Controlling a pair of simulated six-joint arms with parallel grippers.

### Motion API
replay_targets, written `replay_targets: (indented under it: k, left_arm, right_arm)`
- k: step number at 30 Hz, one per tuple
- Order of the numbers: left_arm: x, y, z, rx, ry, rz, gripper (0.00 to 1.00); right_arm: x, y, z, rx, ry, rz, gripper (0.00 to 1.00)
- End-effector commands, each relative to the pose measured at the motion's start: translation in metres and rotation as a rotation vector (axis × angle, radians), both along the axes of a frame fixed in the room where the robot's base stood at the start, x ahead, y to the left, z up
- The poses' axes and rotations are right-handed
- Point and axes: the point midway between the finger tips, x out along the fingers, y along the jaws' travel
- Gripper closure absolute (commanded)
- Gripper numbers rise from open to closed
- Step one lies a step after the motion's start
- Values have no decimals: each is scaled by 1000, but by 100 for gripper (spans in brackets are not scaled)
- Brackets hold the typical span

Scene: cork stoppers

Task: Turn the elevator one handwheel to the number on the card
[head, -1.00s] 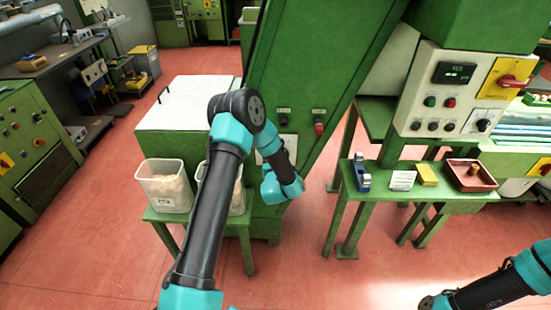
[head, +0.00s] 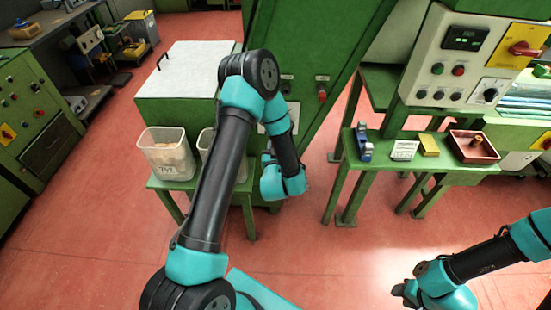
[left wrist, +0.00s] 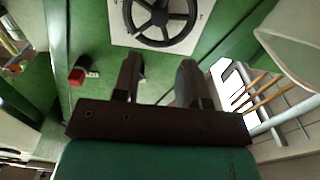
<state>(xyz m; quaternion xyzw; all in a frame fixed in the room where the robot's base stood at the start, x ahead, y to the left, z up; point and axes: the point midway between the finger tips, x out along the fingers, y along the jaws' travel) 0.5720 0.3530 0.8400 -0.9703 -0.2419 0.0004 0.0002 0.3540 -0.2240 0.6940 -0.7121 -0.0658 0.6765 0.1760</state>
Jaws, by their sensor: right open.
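The black spoked handwheel (left wrist: 162,18) is on a white plate on the green machine, at the top of the left wrist view. In the head view my left arm covers it. My left gripper (left wrist: 158,76) has its two fingers apart, with nothing between them. It points toward the wheel, and a gap seems to remain. In the head view the left fingers are hidden behind my wrist. My right gripper (head: 400,292) is open and empty over the floor at the lower right. A white card (head: 404,150) lies on the green side table; its writing is too small to read.
A red button (left wrist: 77,76) sits left of the wheel plate. Clear bins (head: 168,153) stand on a low green stand beside my left arm. The side table also holds a blue tool (head: 363,145), a yellow block (head: 429,145) and a red tray (head: 473,147).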

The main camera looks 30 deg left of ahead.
Motion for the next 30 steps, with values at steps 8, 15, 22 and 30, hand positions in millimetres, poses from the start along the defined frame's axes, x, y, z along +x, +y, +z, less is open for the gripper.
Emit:
replay_targets:
  k: [8,15,22,30]
  left_arm:
    - [-40,-22,-1,-1,3,-1,61]
    - [-50,-27,0,0,1,0,61]
    - [-50,-26,0,0,1,0,61]
    - [-49,-27,-3,-11,14,-7,61]
  right_arm:
    - [0,0,0,0,0,0,60]
    - [0,0,0,0,0,0,60]
    - [0,0,0,0,0,0,60]
    - [0,0,0,0,0,0,60]
